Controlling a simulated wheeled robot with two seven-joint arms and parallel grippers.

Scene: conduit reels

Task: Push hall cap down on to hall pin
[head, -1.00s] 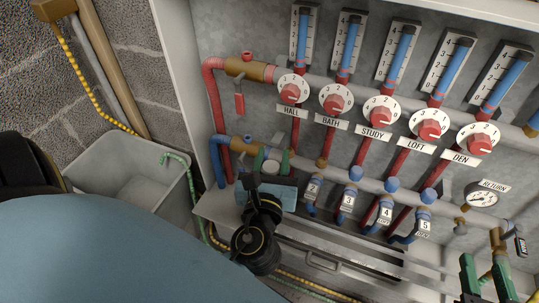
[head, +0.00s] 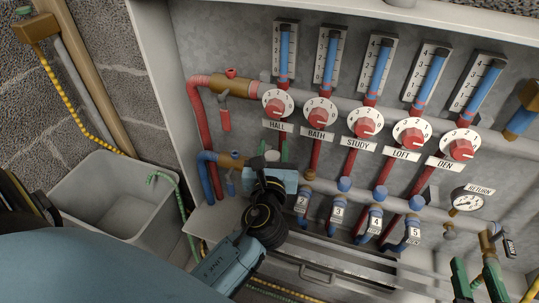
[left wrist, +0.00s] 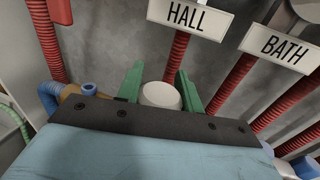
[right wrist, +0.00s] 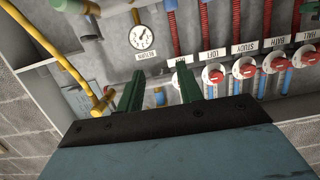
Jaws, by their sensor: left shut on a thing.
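The hall cap (left wrist: 161,95) is a pale, round-topped piece between the green fingers of my left gripper (left wrist: 160,88) in the left wrist view. The fingers lie against its two sides, so the gripper is shut on it. In the head view my left gripper (head: 272,160) is at the lower manifold, just below the HALL label (head: 277,127). The hall pin is hidden behind the cap and gripper; I cannot tell whether the cap touches it. My right gripper (right wrist: 160,90) is open and empty, with its green fingers apart; it also shows at lower right in the head view (head: 472,278).
Blue-capped valves with number tags (head: 374,216) stand to the right on the lower manifold. Red dials (head: 365,122) sit above. A return gauge (head: 468,202) is at right. A grey tub (head: 75,205) stands left of the cabinet. The cabinet's lower ledge lies beneath my left gripper.

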